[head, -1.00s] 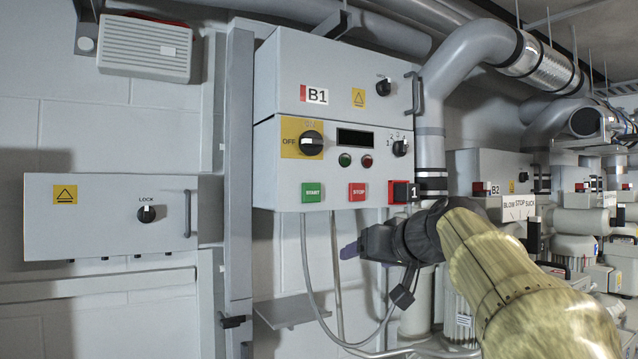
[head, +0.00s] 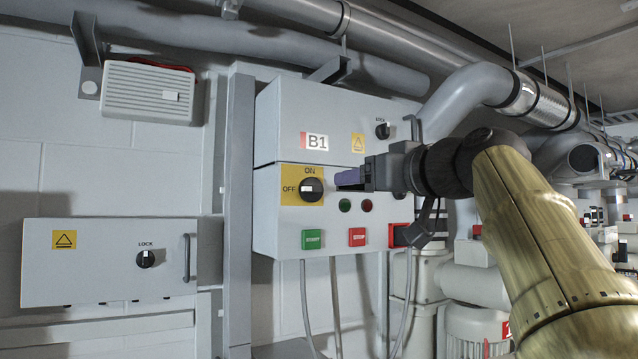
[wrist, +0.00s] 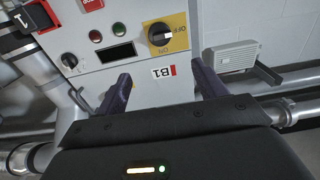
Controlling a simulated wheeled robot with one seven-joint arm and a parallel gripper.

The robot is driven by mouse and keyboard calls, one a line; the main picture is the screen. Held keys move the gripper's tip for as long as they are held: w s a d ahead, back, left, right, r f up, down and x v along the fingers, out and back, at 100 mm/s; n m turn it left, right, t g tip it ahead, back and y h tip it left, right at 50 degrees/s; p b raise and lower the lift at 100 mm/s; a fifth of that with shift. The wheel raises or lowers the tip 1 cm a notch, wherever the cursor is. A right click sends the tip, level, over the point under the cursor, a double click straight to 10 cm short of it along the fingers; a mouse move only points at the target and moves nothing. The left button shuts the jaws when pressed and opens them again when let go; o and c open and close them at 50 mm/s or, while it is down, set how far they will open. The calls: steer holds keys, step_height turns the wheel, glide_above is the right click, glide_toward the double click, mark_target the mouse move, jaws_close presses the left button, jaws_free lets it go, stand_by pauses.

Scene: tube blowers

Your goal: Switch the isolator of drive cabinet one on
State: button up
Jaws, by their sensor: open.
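Cabinet B1 (head: 264,235) hangs on the wall in the middle of the head view. Its isolator is a black rotary knob (head: 312,189) on a yellow plate marked OFF and ON. The knob's white mark points left, to OFF. My gripper (head: 349,180) is just right of the knob in the head view, with its fingers pointing left. In the wrist view the cabinet appears upside down. The knob (wrist: 159,34) lies beyond and roughly between the fingertips of my open gripper (wrist: 160,70), apart from them. My gripper hides the display and selector in the head view.
Below the isolator are a green START button (head: 312,239) and a red STOP button (head: 357,237). A lamp pair sits above them. A grey box with a LOCK knob (head: 146,259) is at left. Pipes (head: 472,95) run along the top and right.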

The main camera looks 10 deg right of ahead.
mark_target(317, 187)
steer(key=p+x, duration=1)
steer(key=x, duration=0.5)
steer(key=shift+s+r+p, duration=0.1)
steer(key=shift+r+p, duration=0.05)
steer(key=shift+p, duration=0.2)
steer(key=shift+w+a+f+p, duration=0.2)
steer(key=shift+w+p, duration=0.1)
steer(key=shift+w, duration=0.25)
steer(key=c, duration=1)
steer(key=shift+o, duration=0.2)
